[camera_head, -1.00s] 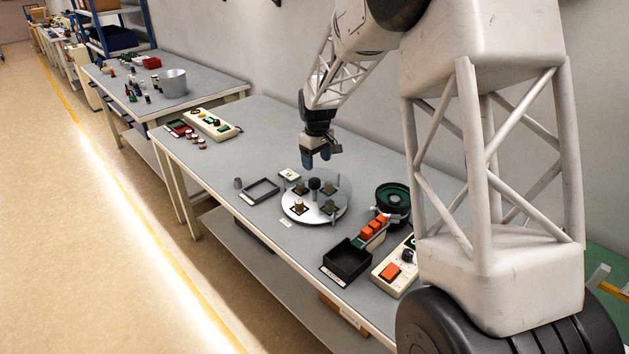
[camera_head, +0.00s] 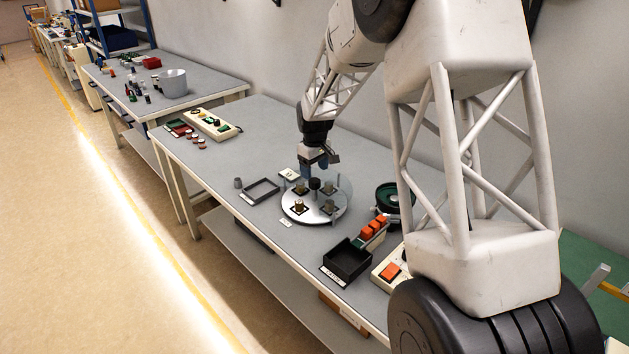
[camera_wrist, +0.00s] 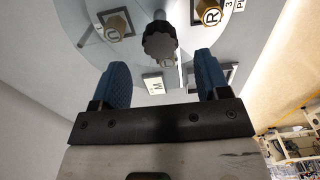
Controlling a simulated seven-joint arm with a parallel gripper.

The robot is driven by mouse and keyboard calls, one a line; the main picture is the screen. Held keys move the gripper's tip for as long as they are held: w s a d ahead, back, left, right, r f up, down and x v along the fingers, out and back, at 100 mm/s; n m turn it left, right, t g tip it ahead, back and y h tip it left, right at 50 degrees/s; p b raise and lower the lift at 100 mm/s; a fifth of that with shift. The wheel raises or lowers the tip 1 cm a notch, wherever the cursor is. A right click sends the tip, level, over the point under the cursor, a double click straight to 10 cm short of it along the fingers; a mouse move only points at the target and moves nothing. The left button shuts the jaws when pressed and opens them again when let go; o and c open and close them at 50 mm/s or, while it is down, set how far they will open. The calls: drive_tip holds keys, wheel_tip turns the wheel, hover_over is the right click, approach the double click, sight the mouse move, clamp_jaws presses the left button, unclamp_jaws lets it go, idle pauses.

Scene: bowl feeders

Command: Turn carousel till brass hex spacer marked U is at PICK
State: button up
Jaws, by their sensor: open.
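The carousel is a round disc (camera_head: 316,214) with a dark centre knob (camera_head: 315,184) and several brass spacers standing on dark pads. In the wrist view, one spacer (camera_wrist: 115,28) at upper left has a mark that looks like a U turned over. Another spacer (camera_wrist: 210,14), marked R, is at upper right beside a partly cut-off label (camera_wrist: 238,5) starting "3 P". My gripper (camera_head: 318,170) is over the back of the disc. In the wrist view my gripper (camera_wrist: 162,62) is open and empty, and the knob (camera_wrist: 160,42) shows ahead between its fingertips.
A black square bin (camera_head: 347,260), orange blocks (camera_head: 373,229) and a round green-black feeder (camera_head: 389,197) stand right of the carousel. A grey frame (camera_head: 262,191) lies to its left. A white label marked M (camera_wrist: 154,85) shows below the knob.

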sight(315, 180)
drive_tip(key=shift+f, duration=2.4)
drive_tip(key=shift+c, duration=0.3)
drive_tip(key=c, duration=1.2)
